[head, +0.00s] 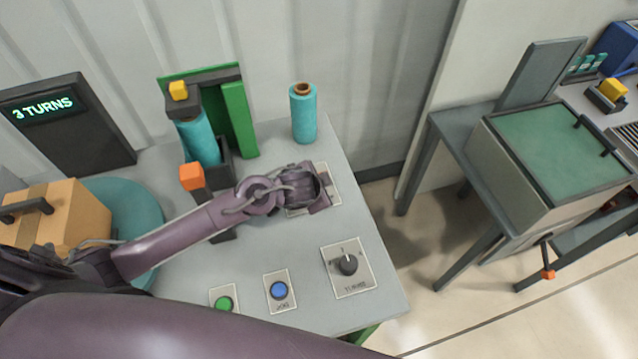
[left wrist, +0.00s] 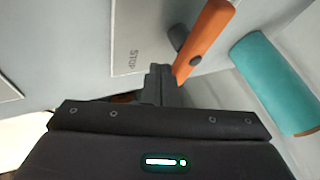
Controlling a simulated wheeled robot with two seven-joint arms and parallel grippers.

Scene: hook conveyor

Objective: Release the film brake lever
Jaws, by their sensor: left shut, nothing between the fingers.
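My left gripper (head: 322,198) is over the back right of the grey table, above a pale plate (head: 333,178). In the left wrist view its dark fingers (left wrist: 163,85) are shut and empty, right beside an orange lever handle (left wrist: 207,38) with a dark knob; I cannot tell whether they touch. The panel there reads STOP. This handle is hidden by my gripper in the head view. Another orange block (head: 191,177) tops a dark post by the film roll (head: 198,142); I cannot tell which one is the brake lever. My right gripper is out of view.
A spare teal roll (head: 303,115) stands behind my gripper. A green mast (head: 238,118) stands at the back. A green button (head: 224,303), a blue button (head: 278,290) and a black dial (head: 347,264) sit in front. A box (head: 62,215) is left; a display (head: 60,125) reads 3 TURNS.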

